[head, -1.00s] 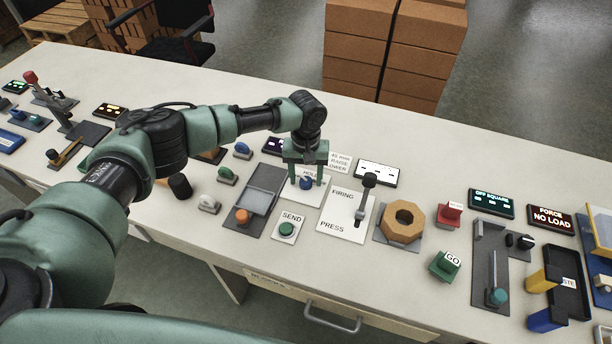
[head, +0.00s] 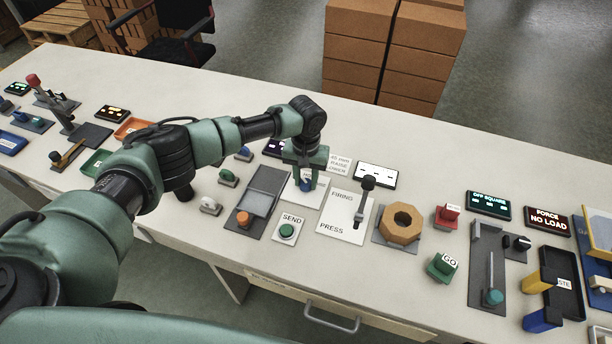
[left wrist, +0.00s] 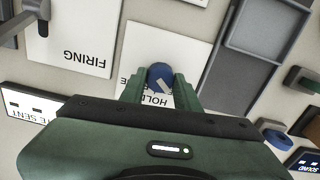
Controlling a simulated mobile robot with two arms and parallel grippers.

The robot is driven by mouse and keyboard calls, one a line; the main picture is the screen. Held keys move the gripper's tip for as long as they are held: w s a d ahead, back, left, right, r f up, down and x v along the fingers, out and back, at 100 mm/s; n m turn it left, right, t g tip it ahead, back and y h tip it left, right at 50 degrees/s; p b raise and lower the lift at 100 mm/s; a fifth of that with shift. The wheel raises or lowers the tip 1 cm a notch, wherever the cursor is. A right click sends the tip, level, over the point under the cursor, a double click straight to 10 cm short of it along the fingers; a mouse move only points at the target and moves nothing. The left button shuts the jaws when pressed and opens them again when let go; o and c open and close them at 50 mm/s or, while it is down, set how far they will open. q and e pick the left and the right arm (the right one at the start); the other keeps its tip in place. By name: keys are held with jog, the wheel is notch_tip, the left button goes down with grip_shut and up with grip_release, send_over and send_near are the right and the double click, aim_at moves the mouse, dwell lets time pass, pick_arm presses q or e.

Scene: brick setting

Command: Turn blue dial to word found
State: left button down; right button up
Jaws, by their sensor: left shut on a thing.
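The blue dial (head: 306,184) sits on a white plate (head: 316,196) near the middle of the table, and my left gripper (head: 305,180) is over it from above. In the left wrist view the dial (left wrist: 160,76) is a round blue knob with a pale mark on top, between the two green fingers (left wrist: 159,85). The left gripper is shut on it. The plate carries printed words; "HOLD" (left wrist: 155,100) shows, and the other lettering is partly hidden by the gripper. My right gripper is not in view.
A white panel marked FIRING and PRESS (head: 343,218) with a black lever (head: 363,195) stands close to the right. A grey tray plate (head: 259,203) lies to the left and a green SEND button (head: 287,231) in front. A wooden octagonal ring (head: 401,223) is further right.

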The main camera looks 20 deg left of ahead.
aim_at(306, 182)
pick_arm(q)
jog(key=shift+m+p, duration=0.35)
jog(key=shift+m, duration=0.55)
jog(key=m, duration=0.2)
jog(key=shift+m, duration=0.4)
jog(key=m+p, duration=0.1)
jog(key=m, duration=0.4)
jog(key=shift+m, duration=0.3)
jog(key=c, duration=1)
grip_release()
jog(key=shift+c, duration=0.2)
jog(key=shift+r, duration=3.95)
